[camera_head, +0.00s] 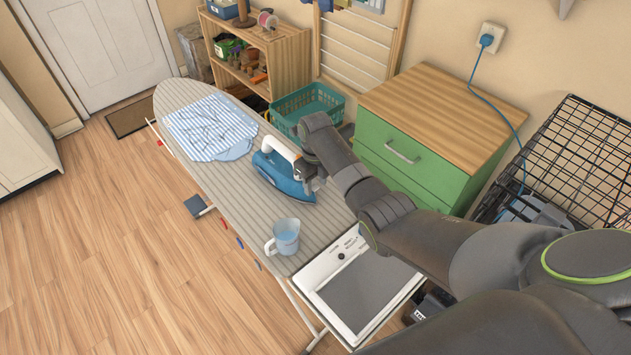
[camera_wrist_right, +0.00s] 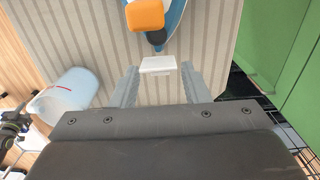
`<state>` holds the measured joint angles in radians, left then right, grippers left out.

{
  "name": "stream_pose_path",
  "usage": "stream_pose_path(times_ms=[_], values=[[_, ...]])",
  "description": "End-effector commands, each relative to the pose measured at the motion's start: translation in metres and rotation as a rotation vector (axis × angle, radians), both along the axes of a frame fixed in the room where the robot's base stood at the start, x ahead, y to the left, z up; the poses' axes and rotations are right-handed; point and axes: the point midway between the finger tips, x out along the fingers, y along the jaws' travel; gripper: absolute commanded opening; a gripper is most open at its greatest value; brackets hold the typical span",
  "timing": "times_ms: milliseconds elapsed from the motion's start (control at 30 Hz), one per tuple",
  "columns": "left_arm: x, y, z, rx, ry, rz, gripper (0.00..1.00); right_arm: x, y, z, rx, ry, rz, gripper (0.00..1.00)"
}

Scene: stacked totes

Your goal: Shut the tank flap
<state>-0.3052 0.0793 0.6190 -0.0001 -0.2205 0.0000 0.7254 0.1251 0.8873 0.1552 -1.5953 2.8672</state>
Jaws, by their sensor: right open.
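A blue iron (camera_head: 284,176) with a white handle lies on the striped ironing board (camera_head: 190,105). In the right wrist view the iron's blue body (camera_wrist_right: 176,22) and an orange part (camera_wrist_right: 145,15) show at the top. A small white plate (camera_wrist_right: 157,66), which looks like the tank flap, shows between my fingertips; I cannot tell its angle or whether they touch it. My right gripper (camera_head: 313,178) is at the right end of the iron, jaws apart (camera_wrist_right: 158,70), and hides part of it in the head view. My left gripper is not in view.
A clear measuring cup (camera_head: 286,237) stands on the board near the iron; it also shows in the wrist view (camera_wrist_right: 65,95). A folded striped cloth (camera_head: 210,127) lies beyond. A green cabinet (camera_head: 415,170), teal basket (camera_head: 308,105) and black wire rack (camera_head: 570,165) stand to the right.

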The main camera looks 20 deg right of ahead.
Motion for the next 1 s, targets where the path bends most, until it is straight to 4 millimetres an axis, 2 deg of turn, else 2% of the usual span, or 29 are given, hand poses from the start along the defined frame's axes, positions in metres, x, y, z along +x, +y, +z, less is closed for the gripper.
stream_pose_path(times_ms=[267, 600, 767, 1000], values=[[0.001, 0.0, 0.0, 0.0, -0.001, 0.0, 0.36, 0.0, 0.0, -0.002, 0.0, 0.0, 0.001, 0.42], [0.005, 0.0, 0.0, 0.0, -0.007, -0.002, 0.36, 0.0, 0.0, -0.001, 0.0, 0.0, 0.001, 0.0], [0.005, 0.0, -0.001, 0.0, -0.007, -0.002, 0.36, 0.001, 0.001, -0.002, -0.003, 0.008, 0.001, 0.0], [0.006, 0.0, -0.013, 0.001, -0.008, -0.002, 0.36, 0.005, 0.002, -0.003, -0.036, 0.099, 0.001, 0.0]])
